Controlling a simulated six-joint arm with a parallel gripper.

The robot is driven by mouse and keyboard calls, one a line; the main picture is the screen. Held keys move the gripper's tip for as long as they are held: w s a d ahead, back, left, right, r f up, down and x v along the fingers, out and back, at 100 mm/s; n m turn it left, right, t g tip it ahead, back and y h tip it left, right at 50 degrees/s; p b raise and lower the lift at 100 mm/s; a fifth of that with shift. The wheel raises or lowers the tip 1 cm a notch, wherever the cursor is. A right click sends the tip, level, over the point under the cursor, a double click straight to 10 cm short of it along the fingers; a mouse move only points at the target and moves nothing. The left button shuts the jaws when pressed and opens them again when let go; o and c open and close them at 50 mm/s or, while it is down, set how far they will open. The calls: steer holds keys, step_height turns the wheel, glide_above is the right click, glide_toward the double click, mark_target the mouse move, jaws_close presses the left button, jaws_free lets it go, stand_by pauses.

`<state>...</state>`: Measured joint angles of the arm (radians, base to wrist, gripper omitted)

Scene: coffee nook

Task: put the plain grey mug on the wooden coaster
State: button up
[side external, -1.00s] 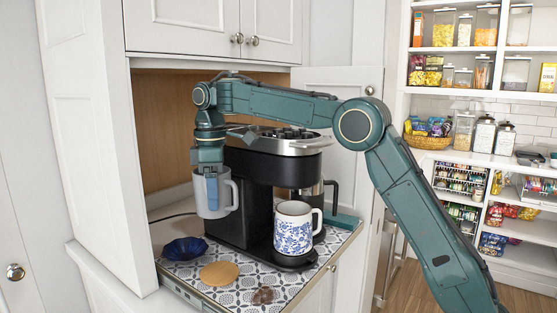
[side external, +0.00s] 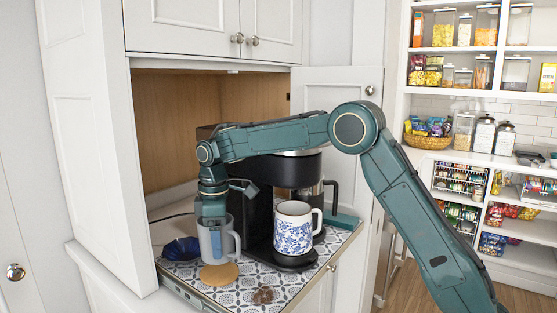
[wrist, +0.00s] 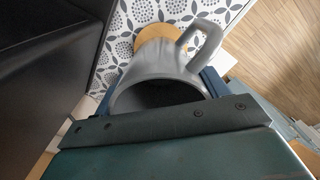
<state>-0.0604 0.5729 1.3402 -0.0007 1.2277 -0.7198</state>
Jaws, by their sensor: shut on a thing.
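The plain grey mug (side external: 214,248) is upright in my gripper (side external: 213,220), whose jaws are shut on it. In the side view the mug is low over the back part of the wooden coaster (side external: 222,275) and hides some of it. I cannot tell whether its base touches anything. In the wrist view the mug (wrist: 165,85) shows its dark opening and its handle toward the upper right. Part of the coaster (wrist: 152,38) shows beyond the mug there.
A dark blue bowl (side external: 183,250) is just left of the mug. A blue-and-white patterned mug (side external: 293,232) stands on the black coffee machine (side external: 262,190) to the right. A brown patch (side external: 263,296) lies on the patterned tray mat (side external: 240,290) near the front edge.

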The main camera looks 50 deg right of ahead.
steer(key=shift+f, duration=2.05)
steer(key=shift+f, duration=0.2)
steer(key=o, duration=1.2)
steer(key=shift+r, duration=0.1)
step_height(320, 180, up, 12)
steer(key=shift+r, duration=0.1)
steer(key=shift+s, duration=0.1)
